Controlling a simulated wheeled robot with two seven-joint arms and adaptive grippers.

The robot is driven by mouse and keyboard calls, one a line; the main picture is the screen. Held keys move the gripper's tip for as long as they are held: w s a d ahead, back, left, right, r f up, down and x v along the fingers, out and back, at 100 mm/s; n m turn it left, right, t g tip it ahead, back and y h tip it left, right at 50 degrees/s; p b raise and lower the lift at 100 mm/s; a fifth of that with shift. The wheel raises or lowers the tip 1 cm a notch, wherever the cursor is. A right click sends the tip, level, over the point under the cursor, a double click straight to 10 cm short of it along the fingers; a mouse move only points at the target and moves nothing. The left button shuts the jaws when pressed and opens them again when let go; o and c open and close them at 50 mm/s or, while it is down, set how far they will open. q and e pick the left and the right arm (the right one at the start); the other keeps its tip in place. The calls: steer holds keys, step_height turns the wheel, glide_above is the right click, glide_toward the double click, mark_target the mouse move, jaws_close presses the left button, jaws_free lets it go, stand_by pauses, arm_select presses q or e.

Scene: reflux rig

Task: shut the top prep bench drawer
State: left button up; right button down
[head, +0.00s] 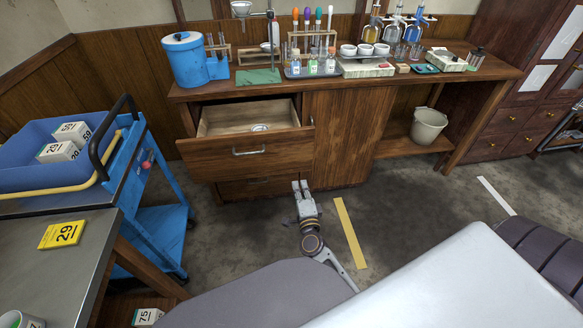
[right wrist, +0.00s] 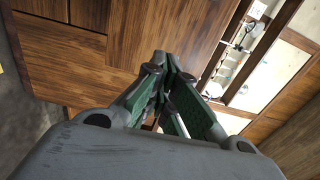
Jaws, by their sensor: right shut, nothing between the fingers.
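The prep bench (head: 345,100) stands against the wall. Its top drawer (head: 250,154) is pulled out, with a metal handle (head: 249,152) on its front. A small round metallic item (head: 260,127) lies inside. My right gripper (head: 300,186) is in front of the bench, below and to the right of the drawer front. Its fingers are closed and empty. In the right wrist view the closed fingers (right wrist: 170,62) point at brown wood panels (right wrist: 150,30); contact cannot be told. My left gripper is not in view.
A lower drawer (head: 258,187) looks closed beneath the top one. A blue cart (head: 158,225) stands to the left. Bottles, a blue tank (head: 186,62) and racks crowd the bench top. A bucket (head: 428,125) sits on the low shelf.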

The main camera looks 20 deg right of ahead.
mark_target(292, 154)
steer(key=shift+r, duration=0.1)
steer(key=shift+w, duration=0.2)
